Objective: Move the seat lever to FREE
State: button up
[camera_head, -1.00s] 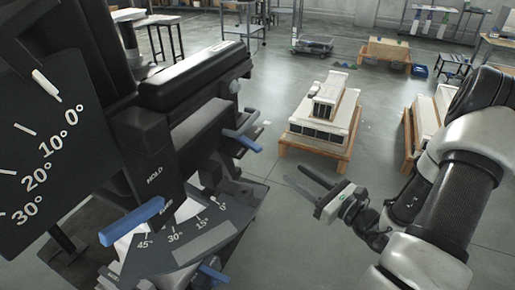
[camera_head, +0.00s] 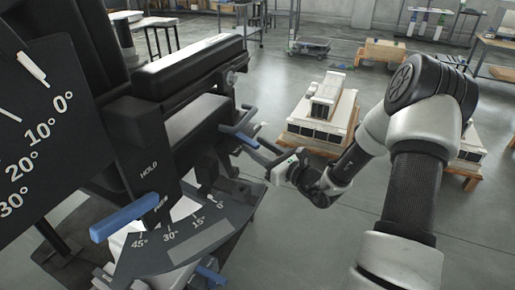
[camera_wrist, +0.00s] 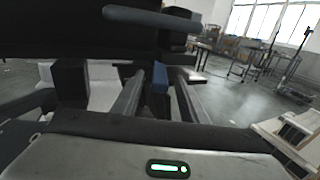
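A blue-tipped lever (camera_head: 238,134) sticks out from the side of the dark machine. My gripper (camera_head: 256,146) is at this lever, coming from the right. In the wrist view my gripper (camera_wrist: 160,95) has its two fingers apart, with the blue handle end (camera_wrist: 160,77) between them or just beyond their tips; I cannot tell whether they touch it. A larger blue handle (camera_head: 130,217) sits on the front post, near the HOLD lettering and a second, partly hidden label. No label clearly names the seat lever.
A third blue handle (camera_head: 211,275) is low at the front. Angle scales (camera_head: 185,235) lie beside the post. A dark bar (camera_wrist: 150,17) crosses above the fingers in the wrist view. A pallet with white boxes (camera_head: 322,110) stands behind my arm.

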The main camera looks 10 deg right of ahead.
jog(key=shift+c, duration=0.4)
grip_shut()
